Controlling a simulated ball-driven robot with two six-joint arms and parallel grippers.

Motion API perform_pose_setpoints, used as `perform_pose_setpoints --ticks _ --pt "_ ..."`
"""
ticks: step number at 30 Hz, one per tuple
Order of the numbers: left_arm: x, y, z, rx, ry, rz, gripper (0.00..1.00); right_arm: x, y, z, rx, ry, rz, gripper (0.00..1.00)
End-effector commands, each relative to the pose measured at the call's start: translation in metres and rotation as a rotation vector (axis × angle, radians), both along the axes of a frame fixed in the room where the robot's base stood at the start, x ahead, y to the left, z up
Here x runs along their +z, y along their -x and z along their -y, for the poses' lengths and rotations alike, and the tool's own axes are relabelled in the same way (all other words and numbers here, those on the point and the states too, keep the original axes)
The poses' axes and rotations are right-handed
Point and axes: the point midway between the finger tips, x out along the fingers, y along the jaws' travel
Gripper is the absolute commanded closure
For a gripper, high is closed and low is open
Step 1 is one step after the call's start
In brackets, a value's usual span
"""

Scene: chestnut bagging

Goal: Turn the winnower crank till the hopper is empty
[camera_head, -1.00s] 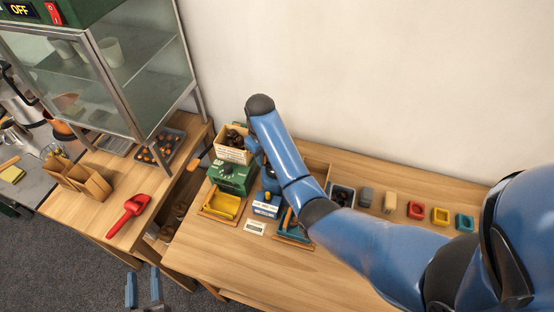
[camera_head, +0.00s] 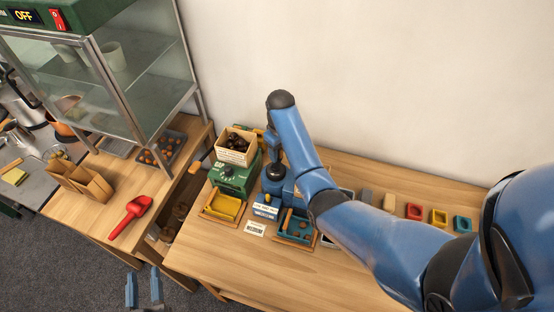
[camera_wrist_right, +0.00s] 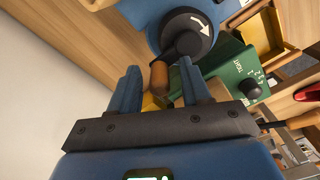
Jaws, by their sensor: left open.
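The winnower has a green body (camera_head: 232,181) with a cream hopper (camera_head: 233,157) on top, and dark chestnuts show in the hopper. Its blue housing (camera_head: 272,184) is partly behind my right arm. In the right wrist view, a black crank hub (camera_wrist_right: 188,33) with a white arrow carries a brown wooden handle (camera_wrist_right: 159,77). My right gripper (camera_wrist_right: 160,82) has its fingers either side of the handle, with visible gaps. A yellow tray (camera_head: 223,206) and a blue tray (camera_head: 294,236) with brown bits stand in front. My left gripper (camera_head: 143,288) is open and empty, low in the head view.
A glass cabinet (camera_head: 140,90) stands on the left table, with a red scoop (camera_head: 131,214) and brown paper bags (camera_head: 80,182) nearby. Small red (camera_head: 413,211), yellow (camera_head: 439,217) and blue (camera_head: 462,223) blocks line the right. The table front is clear.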

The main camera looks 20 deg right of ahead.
Motion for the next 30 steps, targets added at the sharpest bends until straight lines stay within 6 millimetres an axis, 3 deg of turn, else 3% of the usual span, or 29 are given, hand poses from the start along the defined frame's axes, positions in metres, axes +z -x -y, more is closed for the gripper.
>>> perform_pose_setpoints --ticks 11,30 --pt "0.001 0.0 0.0 0.0 0.0 0.0 0.58 0.003 0.0 0.0 0.0 0.0 0.0 0.51" --pt "0.002 0.0 0.0 0.0 0.0 0.0 0.58 0.059 0.0 0.0 0.0 0.0 0.0 0.51"
